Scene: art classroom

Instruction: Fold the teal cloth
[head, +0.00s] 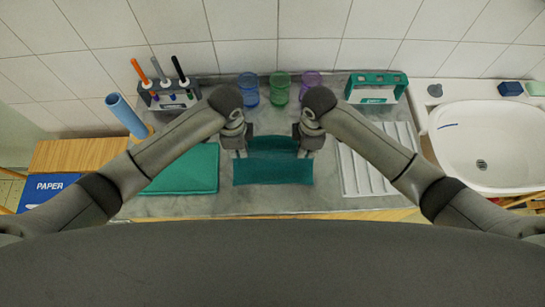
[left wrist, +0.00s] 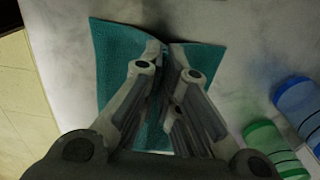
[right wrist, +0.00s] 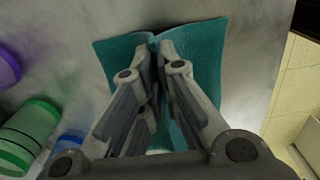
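The teal cloth (head: 272,172) lies on the grey counter between my arms, with a raised, darker crease across its middle. My left gripper (head: 240,154) is at the left end of this crease, its fingers close together on a pinched ridge of cloth; the cloth spreads to both sides in the left wrist view (left wrist: 122,55). My right gripper (head: 304,154) is at the right end, also closed on a pinched ridge; the cloth shows on both sides in the right wrist view (right wrist: 198,58). The fingers hide part of the crease.
A flat green mat (head: 185,172) lies left and a white ridged tray (head: 375,165) right. Blue (head: 248,90), green (head: 280,90) and purple (head: 311,86) cups stand behind. A tool rack (head: 168,98) and teal rack (head: 377,88) stand at the back. A sink (head: 490,140) is far right.

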